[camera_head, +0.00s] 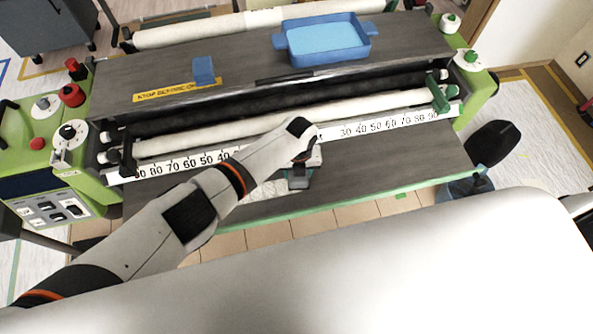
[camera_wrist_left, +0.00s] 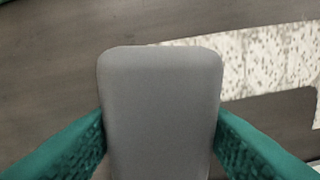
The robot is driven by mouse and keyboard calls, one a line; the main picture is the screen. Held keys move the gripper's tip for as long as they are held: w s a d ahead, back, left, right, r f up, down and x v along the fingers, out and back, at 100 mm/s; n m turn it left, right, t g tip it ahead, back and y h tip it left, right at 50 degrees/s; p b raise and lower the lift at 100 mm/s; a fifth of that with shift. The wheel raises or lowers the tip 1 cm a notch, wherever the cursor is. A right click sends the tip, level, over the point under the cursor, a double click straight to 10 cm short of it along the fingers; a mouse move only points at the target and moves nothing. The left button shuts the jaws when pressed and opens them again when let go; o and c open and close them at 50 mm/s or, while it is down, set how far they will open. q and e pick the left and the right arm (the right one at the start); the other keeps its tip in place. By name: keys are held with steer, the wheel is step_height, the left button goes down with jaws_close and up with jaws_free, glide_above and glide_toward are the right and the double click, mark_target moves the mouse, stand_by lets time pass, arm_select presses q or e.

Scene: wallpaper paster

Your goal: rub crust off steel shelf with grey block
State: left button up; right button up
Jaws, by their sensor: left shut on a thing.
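The grey block (camera_wrist_left: 160,110) is held between the two teal fingers of my left gripper (camera_head: 300,176) in the left wrist view. In the head view the gripper is low over the dark steel shelf (camera_head: 385,160) at the front of the machine, and the block (camera_head: 298,183) shows only partly. The crust (camera_wrist_left: 275,62) is a whitish speckled patch on the shelf, beyond and to the right of the block, with a bare dark stretch beside it. In the head view, pale crust (camera_head: 268,190) shows left of the gripper. I cannot tell whether the block touches the shelf. My right gripper is out of view.
A white numbered ruler (camera_head: 385,125) and a pale roller (camera_head: 385,105) run behind the shelf. The upper deck holds a blue tray (camera_head: 325,57) and a blue block (camera_head: 203,70). Green end housings (camera_head: 480,85) bound the machine. The shelf's right part is clear.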

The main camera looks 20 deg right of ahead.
mark_target(285, 180)
arm_select(q)
steer(key=shift+s+d, duration=0.15)
steer(key=shift+d, duration=0.35)
steer(key=shift+s+r, duration=0.1)
steer(key=shift+r, duration=0.05)
steer(key=shift+d, duration=0.15)
steer(key=shift+r, duration=0.1)
steer(key=shift+a+r, duration=0.1)
steer(key=shift+a, duration=0.3)
steer(key=a, duration=0.4)
steer(key=shift+w+a, duration=0.1)
steer(key=shift+w, duration=0.15)
steer(key=shift+w+a+f, duration=0.1)
steer(key=shift+a+f, duration=0.05)
steer(key=shift+a, duration=2.55)
steer(key=shift+w+a+f, duration=0.1)
steer(key=shift+a, duration=2.55)
steer(key=shift+w+a+f, duration=0.1)
steer(key=shift+a+f, duration=0.05)
steer(key=shift+a, duration=2.55)
